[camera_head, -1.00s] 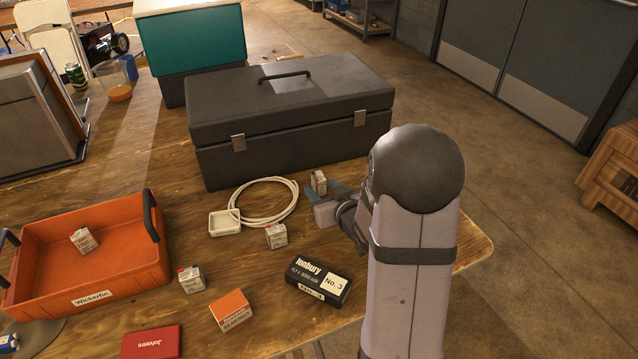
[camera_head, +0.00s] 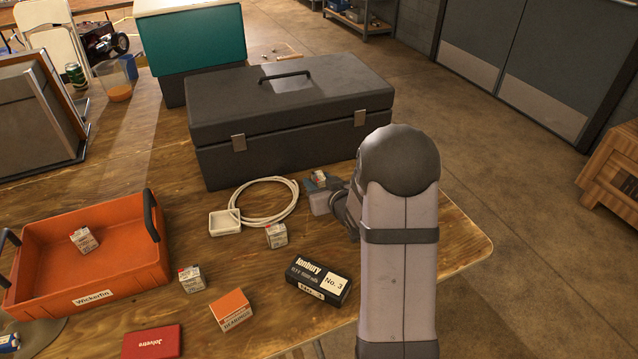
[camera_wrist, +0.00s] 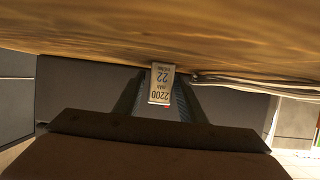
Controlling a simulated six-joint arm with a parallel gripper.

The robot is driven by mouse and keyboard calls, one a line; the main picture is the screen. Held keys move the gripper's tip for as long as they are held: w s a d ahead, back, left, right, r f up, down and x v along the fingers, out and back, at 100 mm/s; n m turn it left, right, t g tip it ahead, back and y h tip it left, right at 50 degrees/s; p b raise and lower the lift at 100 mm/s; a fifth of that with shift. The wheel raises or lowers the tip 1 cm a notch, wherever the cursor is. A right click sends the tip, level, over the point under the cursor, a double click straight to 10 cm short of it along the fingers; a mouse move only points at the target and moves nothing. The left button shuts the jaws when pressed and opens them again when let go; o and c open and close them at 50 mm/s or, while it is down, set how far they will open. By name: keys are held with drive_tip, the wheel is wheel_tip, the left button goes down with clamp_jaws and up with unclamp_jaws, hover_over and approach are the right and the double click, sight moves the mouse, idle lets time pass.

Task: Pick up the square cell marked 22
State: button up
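The square cell marked 22 (camera_wrist: 160,84) shows in the wrist view, its pale label upside down with "2200" and "22" on it. It stands on the table between the two fingers of my gripper (camera_wrist: 161,100), with a narrow gap on each side, so the gripper looks open. In the head view this cell (camera_head: 319,177) is near the front of the grey toolbox, its lower part hidden by my gripper (camera_head: 319,192). Similar cells stand on the table at the middle (camera_head: 277,235) and left of it (camera_head: 191,279); another (camera_head: 83,240) lies in the orange bin.
A coiled white cable with a charger puck (camera_head: 225,222) lies just left of my gripper. The grey toolbox (camera_head: 285,150) stands close behind. A black box (camera_head: 319,279), an orange-topped box (camera_head: 231,309), a red box (camera_head: 152,342) and the orange bin (camera_head: 130,285) are nearer the camera.

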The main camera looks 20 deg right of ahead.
sight(319, 176)
clamp_jaws()
drive_tip(key=shift+r, duration=0.1)
wheel_tip(319, 176, up, 10)
drive_tip(key=shift+p, duration=0.95)
